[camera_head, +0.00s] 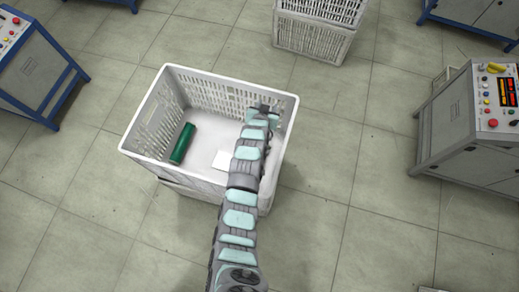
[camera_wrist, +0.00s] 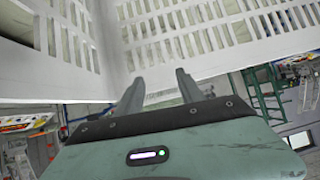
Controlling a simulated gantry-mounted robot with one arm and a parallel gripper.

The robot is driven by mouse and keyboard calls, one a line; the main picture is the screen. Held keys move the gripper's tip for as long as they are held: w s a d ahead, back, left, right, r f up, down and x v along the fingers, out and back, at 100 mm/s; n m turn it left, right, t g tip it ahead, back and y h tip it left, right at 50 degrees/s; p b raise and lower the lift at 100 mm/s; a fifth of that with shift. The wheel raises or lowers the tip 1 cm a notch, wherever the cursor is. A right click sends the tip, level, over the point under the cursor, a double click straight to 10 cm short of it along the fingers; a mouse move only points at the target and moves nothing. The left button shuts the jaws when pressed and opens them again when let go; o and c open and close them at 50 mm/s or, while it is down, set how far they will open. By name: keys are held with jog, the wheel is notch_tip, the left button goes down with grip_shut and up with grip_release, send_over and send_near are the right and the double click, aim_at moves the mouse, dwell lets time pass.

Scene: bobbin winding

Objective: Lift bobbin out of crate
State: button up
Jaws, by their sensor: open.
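A dark green cylindrical bobbin (camera_head: 183,143) lies tilted on the floor of the white crate (camera_head: 150,107), near its left wall. My gripper (camera_head: 262,110) is at the crate's right side near the back right corner, well apart from the bobbin. In the wrist view my gripper (camera_wrist: 160,85) shows two fingers spread apart with nothing between them. The slotted crate walls (camera_wrist: 190,35) fill the top of the wrist view. The bobbin is not visible in the wrist view. My arm hides part of the crate's right side.
A white card (camera_head: 222,160) lies on the crate floor near the middle. Another white crate (camera_head: 315,35) stands behind. Control consoles stand at the left (camera_head: 35,70) and right (camera_head: 470,125). Tiled floor around the crate is mostly clear.

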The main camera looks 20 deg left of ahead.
jog(key=s+f+g+h+b, duration=0.1)
jog(key=s+f+g+b, duration=0.2)
jog(key=s+f+b, duration=0.2)
jog(key=s+d+f+g+h+b, duration=0.1)
jog(key=s+f+g+b, duration=0.3)
jog(key=f, duration=0.7)
jog(key=s+f+g+h+b, duration=0.3)
jog(key=s+f+b, duration=0.2)
jog(key=f, duration=0.3)
jog(key=shift+s+d+b, duration=0.2)
jog(key=shift+s+b, duration=0.15)
jog(key=shift+s, duration=0.35)
jog(key=b+x, duration=0.2)
jog(key=x, duration=0.3)
jog(key=shift+f+b, duration=0.3)
jog(key=shift+b, duration=0.1)
jog(key=shift+w+a+r, duration=0.1)
jog(key=shift+c, duration=0.7)
grip_shut()
